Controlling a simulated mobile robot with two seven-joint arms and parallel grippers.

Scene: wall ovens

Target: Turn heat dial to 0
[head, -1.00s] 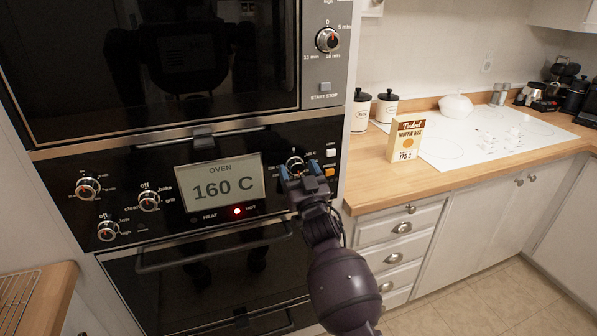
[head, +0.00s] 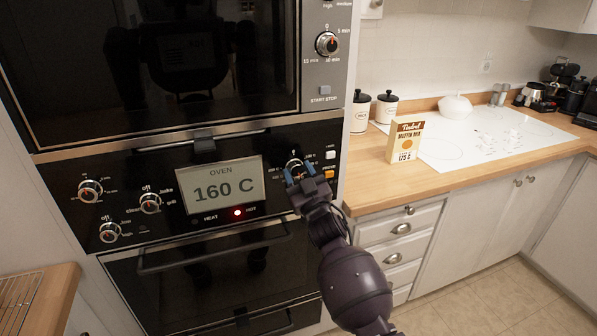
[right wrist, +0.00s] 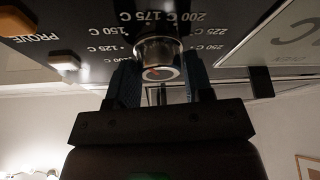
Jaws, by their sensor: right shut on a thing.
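The heat dial (right wrist: 158,62) is a round metal knob with a red pointer mark, ringed by temperature labels in the right wrist view. In the head view the dial (head: 294,165) sits on the oven panel, right of the display. My right gripper (head: 300,177) is shut on the dial; its blue fingers (right wrist: 157,85) lie on both sides of the knob. They partly cover the labels in the head view. The oven display (head: 228,190) reads 160 C, and a red light (head: 238,213) is lit below it. My left gripper does not show.
Other knobs (head: 150,202) are on the panel's left. A white button and an orange button (head: 329,174) sit just right of the dial. The oven handle (head: 210,247) runs below. A muffin mix box (head: 406,141) stands on the counter at right.

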